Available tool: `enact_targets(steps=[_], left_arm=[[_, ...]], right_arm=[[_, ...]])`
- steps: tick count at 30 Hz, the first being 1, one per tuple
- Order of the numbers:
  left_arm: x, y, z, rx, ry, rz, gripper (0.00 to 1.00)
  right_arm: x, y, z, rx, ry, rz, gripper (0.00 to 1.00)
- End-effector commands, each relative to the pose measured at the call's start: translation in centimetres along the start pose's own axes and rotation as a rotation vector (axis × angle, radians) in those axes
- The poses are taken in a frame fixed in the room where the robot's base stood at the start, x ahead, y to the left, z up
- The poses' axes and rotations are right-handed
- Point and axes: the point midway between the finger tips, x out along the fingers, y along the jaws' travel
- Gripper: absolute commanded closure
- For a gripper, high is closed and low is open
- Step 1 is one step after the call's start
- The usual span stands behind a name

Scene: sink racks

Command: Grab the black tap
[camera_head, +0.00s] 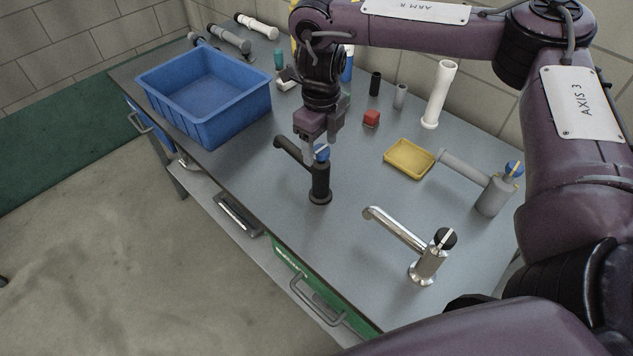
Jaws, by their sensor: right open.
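The black tap (320,184) stands upright on the grey worktop, with its spout pointing up and left and a blue cap on top. My right gripper (317,152) points down from above at the tap's upper part. Its fingers are open and overlap the top of the tap near the blue cap. I cannot tell whether they touch it. My left gripper is not in view.
A chrome tap (428,262) and a grey tap (492,194) stand to the right. A blue bin (215,116) stands left. The worktop's front edge is close to the black tap.

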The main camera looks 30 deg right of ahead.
Motion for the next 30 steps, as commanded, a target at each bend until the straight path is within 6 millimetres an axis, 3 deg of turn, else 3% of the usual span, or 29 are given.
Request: enact_targets(steps=[7,15,25,30], left_arm=[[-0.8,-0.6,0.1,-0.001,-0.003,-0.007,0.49],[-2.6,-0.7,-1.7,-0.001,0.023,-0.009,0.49],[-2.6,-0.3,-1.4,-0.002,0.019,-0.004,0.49],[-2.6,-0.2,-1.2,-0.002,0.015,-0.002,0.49]], right_arm=[[2.6,-0.1,-0.1,0.002,0.004,0.001,0.37],[6.4,-0.2,0.1,0.001,0.002,0.001,0.37],[7.3,-0.3,0.1,0.002,0.000,0.000,0.37],[7.3,-0.3,0.1,0.002,-0.001,0.000,0.59]])
